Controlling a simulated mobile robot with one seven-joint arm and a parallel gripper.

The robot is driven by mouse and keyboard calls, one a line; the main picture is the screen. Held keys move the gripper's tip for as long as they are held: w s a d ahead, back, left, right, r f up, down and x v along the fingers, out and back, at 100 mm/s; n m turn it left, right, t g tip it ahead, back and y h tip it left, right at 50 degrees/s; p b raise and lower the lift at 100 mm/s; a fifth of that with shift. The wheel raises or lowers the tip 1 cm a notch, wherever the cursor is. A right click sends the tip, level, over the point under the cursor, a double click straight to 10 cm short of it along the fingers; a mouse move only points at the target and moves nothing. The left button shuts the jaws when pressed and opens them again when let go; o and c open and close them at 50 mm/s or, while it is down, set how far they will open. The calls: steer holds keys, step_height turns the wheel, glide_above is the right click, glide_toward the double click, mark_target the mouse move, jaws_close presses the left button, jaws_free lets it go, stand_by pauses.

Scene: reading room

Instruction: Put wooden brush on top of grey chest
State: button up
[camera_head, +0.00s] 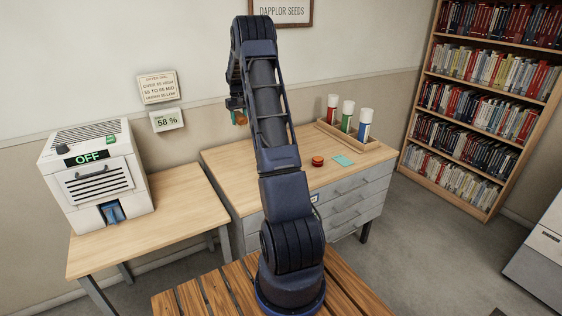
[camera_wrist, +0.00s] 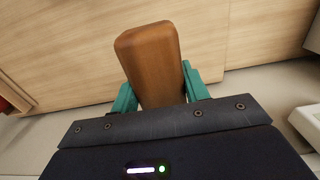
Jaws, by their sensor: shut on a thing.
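The wooden brush (camera_wrist: 152,55) shows in the wrist view as a brown, rounded block; its bristles cannot be seen. My gripper (camera_wrist: 160,88) has its teal fingers shut on the two sides of it. In the head view my gripper (camera_head: 236,106) is high up, left of my arm and partly hidden by it, with a small brown bit of the brush (camera_head: 241,118) showing. The grey chest (camera_head: 358,205) has grey drawers and a light wooden top, and stands behind my arm, which hides part of it. The brush is held in the air.
On the chest top are a wooden rack (camera_head: 340,137) with red, green and blue capped tubes, a red round thing (camera_head: 318,161) and a teal card (camera_head: 343,161). The top's left part is bare. A white machine (camera_head: 95,180) reading OFF stands on the left table (camera_head: 160,215).

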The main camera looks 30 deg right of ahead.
steer(key=d+f, duration=0.1)
steer(key=f, duration=0.5)
steer(key=d+f, duration=0.1)
steer(key=f, duration=0.6)
steer(key=d+f, duration=0.1)
steer(key=f, duration=0.5)
steer(key=shift+w+d+f, duration=0.2)
steer(key=shift+w+d, duration=0.15)
steer(key=shift+w, duration=0.05)
steer(key=shift+f, duration=0.1)
steer(key=o, duration=1.1)
steer(key=shift+c, duration=0.2)
